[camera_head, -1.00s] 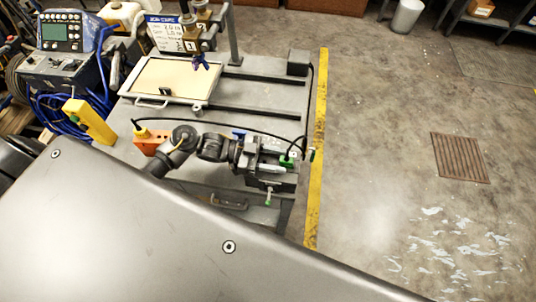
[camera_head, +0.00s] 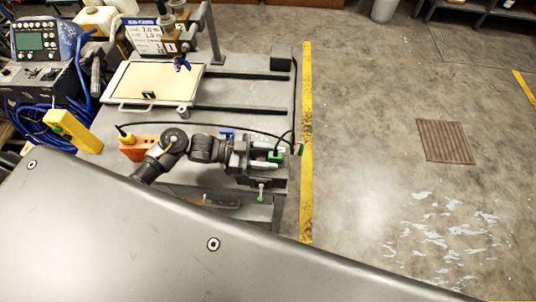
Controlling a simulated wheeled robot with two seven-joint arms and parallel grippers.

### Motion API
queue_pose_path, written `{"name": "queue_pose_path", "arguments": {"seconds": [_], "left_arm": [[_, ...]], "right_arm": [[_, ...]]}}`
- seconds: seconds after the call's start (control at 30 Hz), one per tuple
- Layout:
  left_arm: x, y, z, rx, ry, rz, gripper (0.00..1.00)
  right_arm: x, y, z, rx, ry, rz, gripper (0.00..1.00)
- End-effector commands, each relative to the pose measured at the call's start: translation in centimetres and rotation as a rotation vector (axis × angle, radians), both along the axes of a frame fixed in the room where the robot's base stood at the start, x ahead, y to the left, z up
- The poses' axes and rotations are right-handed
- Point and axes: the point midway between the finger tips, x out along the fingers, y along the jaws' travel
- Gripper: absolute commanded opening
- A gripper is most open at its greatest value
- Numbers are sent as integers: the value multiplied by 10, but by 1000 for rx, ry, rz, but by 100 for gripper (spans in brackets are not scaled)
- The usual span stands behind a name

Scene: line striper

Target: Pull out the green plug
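The green plug (camera_head: 275,156) is small and sits near the right edge of the grey workbench, with a black cable rising from it. My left gripper (camera_head: 268,155) reaches in from the left, low over the bench, with its fingertips at the plug. The fingers partly cover the plug, and at this size I cannot tell whether they are closed on it. The socket side of the plug is hidden. My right gripper is out of view.
An orange block (camera_head: 144,148) with a yellow plug (camera_head: 126,138) stands left of my wrist. A black cable (camera_head: 205,125) arcs behind my arm. A framed tan panel (camera_head: 150,82) lies farther back. A green-tipped part (camera_head: 261,196) hangs at the front edge. Floor at right is open.

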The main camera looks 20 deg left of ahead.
Motion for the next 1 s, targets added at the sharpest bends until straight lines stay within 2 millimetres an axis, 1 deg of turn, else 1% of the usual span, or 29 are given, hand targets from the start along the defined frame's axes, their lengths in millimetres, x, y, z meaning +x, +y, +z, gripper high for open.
{"name": "queue_pose_path", "arguments": {"seconds": [0.03, 0.07, 0.33, 0.37, 0.57, 1.0], "left_arm": [[0, 0, 0, 0, 0, 0, 40], [0, 0, 0, 0, 0, 0, 37], [0, 0, 0, -1, 0, 0, 1], [0, 0, 0, -1, 0, 0, 0], [0, 0, 2, -1, 0, 0, 0], [0, 0, 11, -2, -1, 0, 0]], "right_arm": [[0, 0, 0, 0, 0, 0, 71], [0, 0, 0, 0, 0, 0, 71], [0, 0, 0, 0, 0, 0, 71], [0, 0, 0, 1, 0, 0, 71], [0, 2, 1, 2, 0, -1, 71], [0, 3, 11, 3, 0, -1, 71]]}}
